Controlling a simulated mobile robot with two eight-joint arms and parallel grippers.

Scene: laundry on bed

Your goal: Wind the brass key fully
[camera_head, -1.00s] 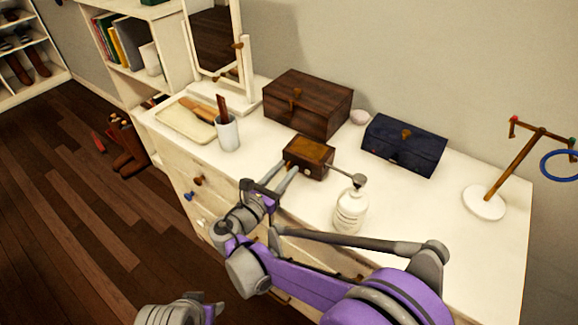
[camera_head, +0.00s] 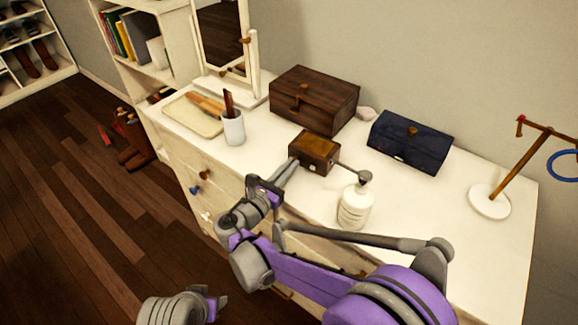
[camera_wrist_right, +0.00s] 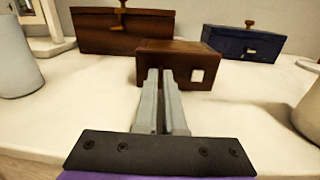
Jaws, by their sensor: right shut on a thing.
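A small brown wooden box (camera_head: 316,151) stands near the front of the white dresser, and it is in the middle of the right wrist view (camera_wrist_right: 187,62). My right gripper (camera_head: 292,164) reaches its front face. In the right wrist view its two fingers (camera_wrist_right: 160,76) lie close together, tips at the box's left front. The brass key does not show; the fingertips hide what they grip. A small pale square (camera_wrist_right: 197,76) is on the box front, right of the fingers. My left gripper (camera_head: 212,303) is low in the head view, away from the dresser; its jaws are unclear.
A white pump bottle (camera_head: 354,208) stands close right of the small box. Behind are a larger brown box (camera_head: 314,98) and a dark blue box (camera_head: 409,142). A white cup (camera_head: 232,127) and a tray (camera_head: 192,114) are left. A stand (camera_head: 490,201) is right.

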